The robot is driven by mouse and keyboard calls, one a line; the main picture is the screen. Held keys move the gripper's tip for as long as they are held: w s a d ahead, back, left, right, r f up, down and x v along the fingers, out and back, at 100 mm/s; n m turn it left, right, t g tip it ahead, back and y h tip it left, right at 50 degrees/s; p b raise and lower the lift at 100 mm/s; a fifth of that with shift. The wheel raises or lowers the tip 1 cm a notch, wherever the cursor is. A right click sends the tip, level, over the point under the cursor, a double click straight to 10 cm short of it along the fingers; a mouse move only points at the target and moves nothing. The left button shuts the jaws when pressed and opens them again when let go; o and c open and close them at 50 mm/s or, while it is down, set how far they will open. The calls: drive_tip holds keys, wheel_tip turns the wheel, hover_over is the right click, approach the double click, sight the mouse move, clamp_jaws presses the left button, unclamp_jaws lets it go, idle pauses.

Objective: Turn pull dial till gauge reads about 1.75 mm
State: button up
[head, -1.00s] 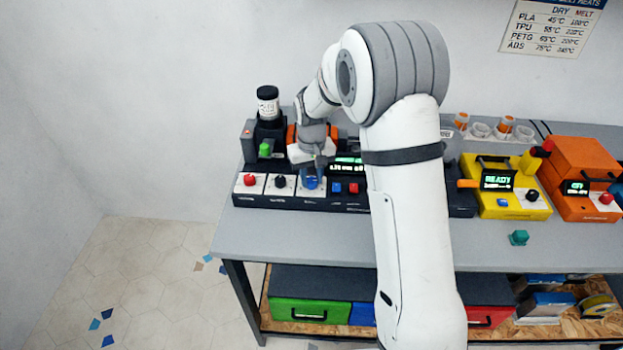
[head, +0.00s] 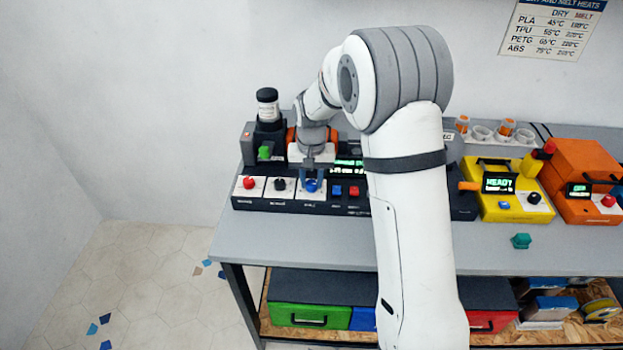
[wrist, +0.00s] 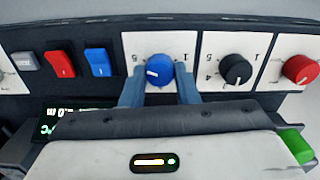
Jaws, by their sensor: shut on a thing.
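The blue dial (head: 311,186) sits on a white plate on the dark control box. It also shows in the wrist view (wrist: 159,69), with a white pointer mark towards its left side. My gripper (head: 312,178) is shut on this dial, with one blue-grey finger on each side of it (wrist: 160,88). The gauge display (head: 348,164) has small green digits that I cannot read reliably. In the wrist view the display (wrist: 62,117) is partly covered by my gripper body.
A black dial (head: 280,184) and a red dial (head: 249,183) are to the left. Blue (head: 337,190) and red (head: 353,191) switches are close on the right. A yellow machine (head: 515,207) and a loose teal piece (head: 521,241) are farther right.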

sight(312, 183)
drive_tip(key=o, duration=1)
wheel_tip(312, 183, up, 8)
drive_tip(key=shift+f+b, duration=0.1)
drive_tip(key=shift+b, duration=0.25)
drive_tip(key=s+d+r+t, duration=0.1)
drive_tip(key=s+d+r, duration=0.2)
drive_tip(key=s, duration=0.3)
drive_tip(key=s+d+r, duration=0.3)
drive_tip(key=s+r, duration=0.1)
drive_tip(key=s, duration=0.2)
drive_tip(key=shift+n+t, duration=0.3)
drive_tip(key=shift+t, duration=0.6)
drive_tip(key=s+d, duration=0.1)
drive_tip(key=s, duration=0.4)
drive_tip(key=s+d, duration=0.2)
drive_tip(key=s, duration=0.3)
drive_tip(key=s+d+f, duration=0.1)
drive_tip(key=s+d, duration=0.1)
drive_tip(key=s, duration=0.4)
